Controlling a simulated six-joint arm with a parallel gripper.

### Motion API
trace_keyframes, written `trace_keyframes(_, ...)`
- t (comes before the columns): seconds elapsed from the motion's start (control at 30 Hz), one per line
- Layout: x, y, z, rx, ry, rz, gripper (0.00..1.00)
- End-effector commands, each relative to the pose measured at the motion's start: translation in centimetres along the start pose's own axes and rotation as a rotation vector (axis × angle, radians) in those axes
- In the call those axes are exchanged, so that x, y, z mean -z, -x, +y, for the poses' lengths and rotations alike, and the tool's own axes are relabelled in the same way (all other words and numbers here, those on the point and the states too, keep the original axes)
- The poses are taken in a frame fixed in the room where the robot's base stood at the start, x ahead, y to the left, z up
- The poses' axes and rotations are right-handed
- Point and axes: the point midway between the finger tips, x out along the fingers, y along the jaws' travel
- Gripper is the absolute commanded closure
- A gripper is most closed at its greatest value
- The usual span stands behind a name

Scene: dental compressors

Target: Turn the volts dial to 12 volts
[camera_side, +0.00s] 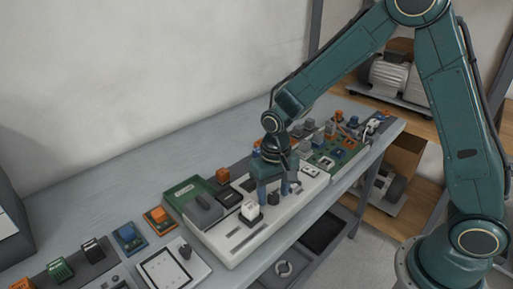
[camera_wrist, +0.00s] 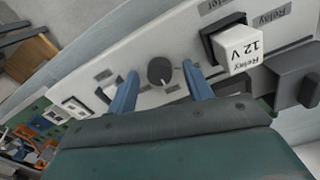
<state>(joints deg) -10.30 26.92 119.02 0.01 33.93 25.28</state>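The dial is a dark round knob (camera_wrist: 160,72) on the light grey panel (camera_wrist: 125,55). In the wrist view it sits between the two blue fingers of my gripper (camera_wrist: 160,70), with a gap on each side. The small marks around the knob are too small to read, so I cannot tell its setting. In the side view my gripper (camera_side: 276,192) points down over the panel (camera_side: 228,240), its fingers apart near the dark knob (camera_side: 273,199). My gripper is open and holds nothing.
A white "12 V Relay" block (camera_wrist: 239,50) stands close beside one finger; it also shows in the side view (camera_side: 250,211). A dark grey block (camera_wrist: 297,78) is beyond it. A green unit (camera_side: 190,194) and several small modules crowd the bench (camera_side: 105,205).

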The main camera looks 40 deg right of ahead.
Motion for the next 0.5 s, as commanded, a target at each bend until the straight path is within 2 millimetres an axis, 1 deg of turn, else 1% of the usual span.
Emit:
trace_keyframes(0.3,0.0,0.1,0.0,0.0,0.0,-0.001,0.5)
trace_keyframes(0.5,0.0,1.1,0.0,0.001,0.0,0.001,0.5)
